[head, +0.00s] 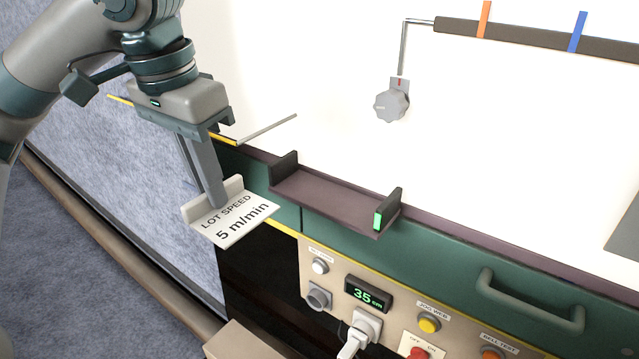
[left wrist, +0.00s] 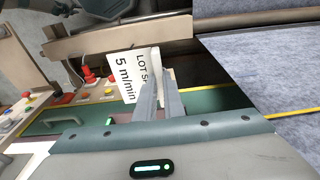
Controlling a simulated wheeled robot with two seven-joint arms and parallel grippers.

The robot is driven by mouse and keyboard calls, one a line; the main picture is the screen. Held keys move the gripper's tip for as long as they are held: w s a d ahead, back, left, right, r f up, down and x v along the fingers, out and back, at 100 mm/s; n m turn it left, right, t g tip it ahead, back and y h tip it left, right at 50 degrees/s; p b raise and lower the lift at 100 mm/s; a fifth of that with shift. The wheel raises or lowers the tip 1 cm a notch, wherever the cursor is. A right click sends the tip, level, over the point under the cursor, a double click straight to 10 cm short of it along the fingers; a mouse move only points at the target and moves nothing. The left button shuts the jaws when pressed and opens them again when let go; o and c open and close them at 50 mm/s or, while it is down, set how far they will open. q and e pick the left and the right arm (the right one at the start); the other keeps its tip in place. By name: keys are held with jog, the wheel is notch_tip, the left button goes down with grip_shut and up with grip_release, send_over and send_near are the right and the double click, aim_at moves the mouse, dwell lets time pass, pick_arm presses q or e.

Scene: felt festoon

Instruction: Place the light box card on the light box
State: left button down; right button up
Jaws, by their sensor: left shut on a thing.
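The card (head: 236,219) is white and reads "LOT SPEED 5 m/min", with a pale raised tab along its back edge. My left gripper (head: 215,200) is shut on it and holds it tilted, out past the left end of the dark shelf. The card also shows between the finger ends in the left wrist view (left wrist: 125,75). The large bright white surface (head: 310,70) looks like the light box, though no label shows. The card is apart from it, at its lower left. My right gripper is not in view.
A dark shelf (head: 325,200) with upright end brackets runs along the front edge and is empty. Below are a green panel with a handle (head: 530,305) and a control panel with a "35 cm" display (head: 368,294). A grey knob (head: 391,105) hangs over the white surface.

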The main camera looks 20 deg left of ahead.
pick_arm(q)
jog(key=w+d+p, duration=0.2)
jog(key=w+p, duration=0.1)
jog(key=w, duration=0.3)
jog(key=w+d+f+p, duration=0.1)
jog(key=w+d+p, duration=0.1)
jog(key=w, duration=0.4)
jog(key=w+d+f+p, duration=0.1)
jog(key=w+d+p, duration=0.1)
jog(key=w+p, duration=0.2)
jog(key=shift+w+d+f, duration=0.15)
jog(key=shift+w, duration=0.35)
jog(key=shift+w+d+f, duration=0.1)
jog(key=shift+w, duration=0.4)
jog(key=shift+f, duration=0.3)
notch_tip(320, 180, down, 3)
jog(key=p, duration=0.3)
jog(key=shift+w+f, duration=0.15)
jog(key=shift+f, duration=0.05)
jog(key=shift+d+f, duration=0.1)
jog(key=shift+f, duration=0.15)
